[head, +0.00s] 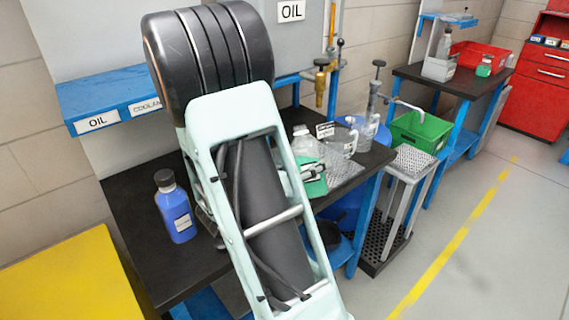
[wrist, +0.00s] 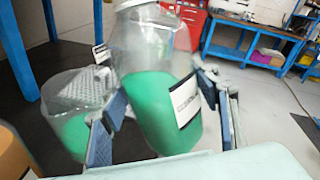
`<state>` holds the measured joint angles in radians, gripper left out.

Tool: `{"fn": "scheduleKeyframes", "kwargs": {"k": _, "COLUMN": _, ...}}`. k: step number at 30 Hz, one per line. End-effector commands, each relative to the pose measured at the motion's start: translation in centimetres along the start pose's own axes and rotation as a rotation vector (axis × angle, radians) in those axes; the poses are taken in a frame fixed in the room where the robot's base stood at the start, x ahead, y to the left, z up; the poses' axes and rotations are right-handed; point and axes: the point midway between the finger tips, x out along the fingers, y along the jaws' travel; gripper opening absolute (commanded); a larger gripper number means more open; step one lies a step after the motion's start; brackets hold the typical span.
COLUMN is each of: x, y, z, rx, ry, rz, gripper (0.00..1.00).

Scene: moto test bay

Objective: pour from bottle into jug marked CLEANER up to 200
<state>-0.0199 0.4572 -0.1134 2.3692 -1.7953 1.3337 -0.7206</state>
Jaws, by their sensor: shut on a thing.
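My gripper (wrist: 165,125) is shut on a clear bottle (wrist: 150,45) with green liquid in its lower part and a white label. The bottle stands nearly upright in the wrist view, and its neck is cut off at the top. In the head view the bottle (head: 303,146) is partly hidden by my arm. A clear jug (wrist: 60,95) stands left of the bottle in the wrist view, with green in its lower part. The fingers partly cover it. Clear jugs (head: 347,141) stand behind the bottle in the head view. The jug marks and level lines are unreadable.
A blue bottle (head: 176,210) stands on the dark bench (head: 135,215) left of my arm. A small sign (head: 325,130) stands near the jugs. A green bin (head: 420,130) and a pump (head: 373,95) are further right. An OIL shelf (head: 70,95) hangs at left.

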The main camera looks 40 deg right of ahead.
Motion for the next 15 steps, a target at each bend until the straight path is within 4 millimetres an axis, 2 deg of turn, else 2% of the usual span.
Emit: {"fn": "scheduleKeyframes", "kwargs": {"k": 15, "x": -0.01, "y": -0.03, "z": -0.75, "rx": 0.287, "ry": -0.078, "rz": -0.001, "gripper": 0.13}}
